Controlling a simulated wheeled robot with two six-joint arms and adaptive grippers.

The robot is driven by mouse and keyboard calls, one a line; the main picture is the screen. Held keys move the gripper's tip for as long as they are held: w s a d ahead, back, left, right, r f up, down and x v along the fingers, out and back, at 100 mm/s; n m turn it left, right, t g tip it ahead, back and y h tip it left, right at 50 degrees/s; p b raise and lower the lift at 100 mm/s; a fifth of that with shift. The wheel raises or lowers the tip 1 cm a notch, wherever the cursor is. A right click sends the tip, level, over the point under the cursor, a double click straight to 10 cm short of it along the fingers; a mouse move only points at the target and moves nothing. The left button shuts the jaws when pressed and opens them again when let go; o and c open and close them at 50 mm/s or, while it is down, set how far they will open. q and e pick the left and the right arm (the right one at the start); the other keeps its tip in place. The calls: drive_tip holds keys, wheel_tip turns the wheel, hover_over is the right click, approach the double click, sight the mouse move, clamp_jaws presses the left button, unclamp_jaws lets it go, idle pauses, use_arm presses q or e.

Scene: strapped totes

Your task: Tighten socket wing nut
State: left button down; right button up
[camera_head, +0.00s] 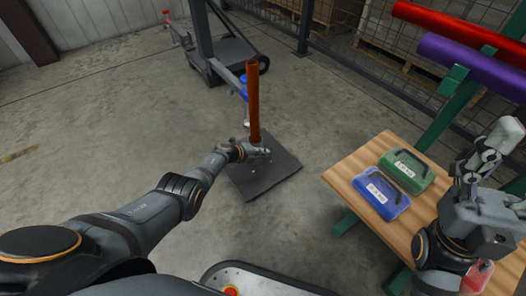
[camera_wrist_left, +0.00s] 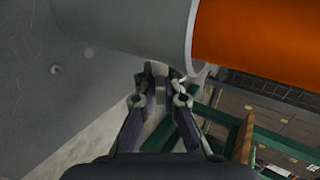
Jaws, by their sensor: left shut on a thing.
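An orange post (camera_head: 254,105) stands upright in a grey socket on a dark square base plate (camera_head: 262,182) on the floor. In the left wrist view the grey socket tube (camera_wrist_left: 120,22) and the orange post (camera_wrist_left: 260,40) cross the top, with the socket's rim around the post. My left gripper (camera_head: 255,152) is at the socket, low on the post. In the left wrist view its fingertips (camera_wrist_left: 161,75) are shut on the small wing nut just below the socket tube; the nut is mostly hidden by the fingers.
A wooden-topped table (camera_head: 345,176) with a green case (camera_head: 407,170) and a blue case (camera_head: 380,194) stands right of the post. A red roll (camera_head: 450,25) and a purple roll (camera_head: 470,65) hang behind it. A wheeled lift (camera_head: 225,60) stands behind. Floor left is clear.

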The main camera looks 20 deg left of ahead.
idle(0.4)
use_arm(q)
drive_tip(key=c, duration=1.5)
unclamp_jaws()
drive_tip(key=shift+s+a+r, duration=0.2)
drive_tip(key=shift+s+a, duration=0.1)
drive_tip(key=shift+a, duration=0.05)
drive_tip(key=v, duration=1.1)
drive_tip(key=shift+d+r, duration=0.15)
drive_tip(key=shift+r, duration=0.05)
